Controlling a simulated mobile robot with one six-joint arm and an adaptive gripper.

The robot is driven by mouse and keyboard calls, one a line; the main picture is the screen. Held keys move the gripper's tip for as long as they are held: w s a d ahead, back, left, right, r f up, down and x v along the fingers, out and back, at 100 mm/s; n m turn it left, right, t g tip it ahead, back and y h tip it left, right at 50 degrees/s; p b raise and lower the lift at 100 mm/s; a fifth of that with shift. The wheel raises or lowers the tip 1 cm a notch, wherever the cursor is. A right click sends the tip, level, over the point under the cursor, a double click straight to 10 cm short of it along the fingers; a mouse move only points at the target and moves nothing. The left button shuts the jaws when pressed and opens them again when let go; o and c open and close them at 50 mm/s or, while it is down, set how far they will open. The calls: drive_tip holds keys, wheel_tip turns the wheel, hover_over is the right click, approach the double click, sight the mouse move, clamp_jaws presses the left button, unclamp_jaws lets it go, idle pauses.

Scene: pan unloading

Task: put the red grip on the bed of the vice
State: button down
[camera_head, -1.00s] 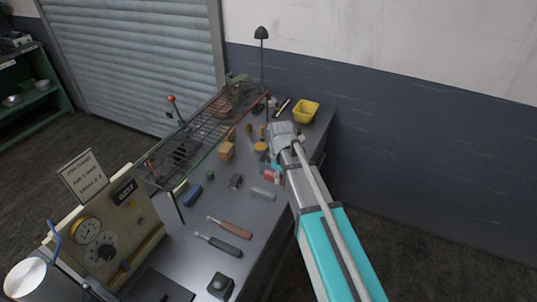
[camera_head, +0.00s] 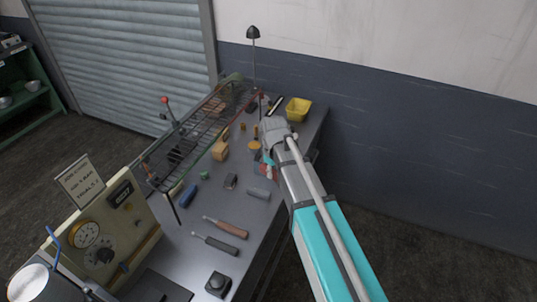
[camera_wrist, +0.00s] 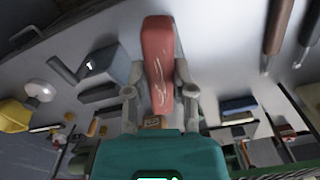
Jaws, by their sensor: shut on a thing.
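The red grip (camera_wrist: 158,55) is an elongated red piece between the two grey fingers of my gripper (camera_wrist: 159,92) in the wrist view. The fingers are shut on its lower part, and it points away from the teal palm. In the head view my gripper (camera_head: 268,160) is over the right side of the bench, and only a little red shows beside it. A blue-grey block with a bar (camera_wrist: 110,65), which looks like the vice, is left of the grip in the wrist view, apart from it in the picture. My arm mostly hides this spot in the head view.
A wire rack (camera_head: 190,125) stands along the bench's left side. A yellow bin (camera_head: 298,110) is at the back. Wooden blocks (camera_head: 220,151), a blue item (camera_head: 188,195) and two handled tools (camera_head: 225,228) lie nearby. A gauge box (camera_head: 110,235) stands at front left.

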wheel_tip(320, 180, up, 3)
drive_tip(key=m+p, duration=0.2)
drive_tip(key=m, duration=0.2)
drive_tip(key=shift+a+r, duration=0.1)
drive_tip(key=shift+a, duration=0.05)
wheel_tip(320, 180, up, 2)
drive_tip(key=m+p, duration=0.3)
drive_tip(key=shift+a+r+m, duration=0.1)
drive_tip(key=shift+r+m, duration=0.15)
drive_tip(key=shift+m, duration=0.05)
wheel_tip(320, 180, up, 3)
drive_tip(key=m+p, duration=0.3)
drive_tip(key=m, duration=0.1)
drive_tip(key=shift+a+m, duration=0.15)
drive_tip(key=shift+m, duration=0.25)
drive_tip(key=shift+a+r+m+p, duration=0.1)
drive_tip(key=shift+r+m+p, duration=0.45)
drive_tip(key=shift+m, duration=0.65)
drive_tip(key=w+f+b, duration=0.3)
drive_tip(key=w, duration=0.1)
drive_tip(key=w+a+f+b, duration=0.1)
drive_tip(key=w+f+b, duration=0.2)
drive_tip(key=w, duration=0.1)
drive_tip(key=w+a+f+b, duration=0.1)
drive_tip(key=w+f+b, duration=0.2)
drive_tip(key=w, duration=0.1)
drive_tip(key=shift+w+a, duration=0.25)
drive_tip(key=shift+w, duration=0.15)
drive_tip(key=shift+f, duration=0.1)
